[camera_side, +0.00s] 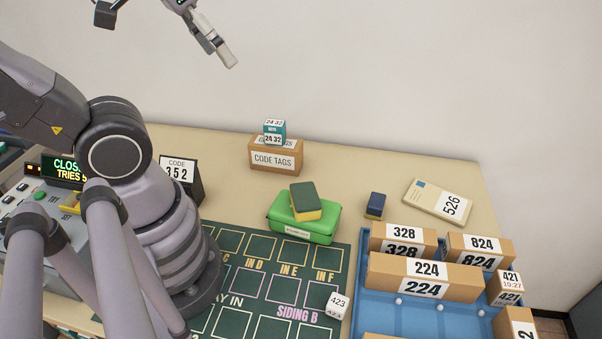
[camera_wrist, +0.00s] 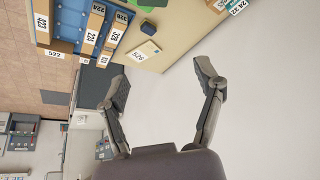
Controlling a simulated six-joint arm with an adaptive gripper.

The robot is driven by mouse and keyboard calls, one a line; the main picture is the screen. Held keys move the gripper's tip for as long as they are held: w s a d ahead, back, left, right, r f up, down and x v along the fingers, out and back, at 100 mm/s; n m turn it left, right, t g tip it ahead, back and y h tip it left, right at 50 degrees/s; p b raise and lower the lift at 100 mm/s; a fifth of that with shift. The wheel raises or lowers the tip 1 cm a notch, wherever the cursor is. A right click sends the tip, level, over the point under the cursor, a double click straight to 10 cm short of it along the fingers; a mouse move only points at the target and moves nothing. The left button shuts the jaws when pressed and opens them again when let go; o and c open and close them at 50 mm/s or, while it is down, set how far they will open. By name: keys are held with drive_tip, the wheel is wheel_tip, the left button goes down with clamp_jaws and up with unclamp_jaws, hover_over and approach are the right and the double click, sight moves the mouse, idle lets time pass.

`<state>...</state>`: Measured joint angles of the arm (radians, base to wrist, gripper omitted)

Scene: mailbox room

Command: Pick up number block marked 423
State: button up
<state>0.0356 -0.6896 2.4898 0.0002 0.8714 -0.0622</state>
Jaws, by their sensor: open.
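My gripper (camera_side: 228,58) is high above the table at the top of the side view, well away from the block. In the wrist view my gripper (camera_wrist: 160,85) has its two fingers spread wide with nothing between them.
The blue tray (camera_side: 370,318) holds several cardboard boxes such as 224 (camera_side: 423,279).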

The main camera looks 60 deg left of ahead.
drive_tip(key=w+d+f+n+g, duration=0.2)
drive_tip(key=w+d+f, duration=0.3)
drive_tip(key=w+d, duration=0.2)
drive_tip(key=n+g, duration=0.3)
drive_tip(key=n, duration=0.1)
hover_over(338, 301)
drive_tip(key=f, duration=2.8)
drive_tip(key=shift+w+a+f, duration=0.1)
drive_tip(key=shift+w+a, duration=0.05)
drive_tip(key=shift+a, duration=0.2)
drive_tip(key=shift+d+f, duration=0.2)
drive_tip(key=shift+f, duration=1.35)
drive_tip(key=shift+d+f, duration=0.2)
drive_tip(key=shift+f, duration=1.35)
drive_tip(key=c, duration=1)
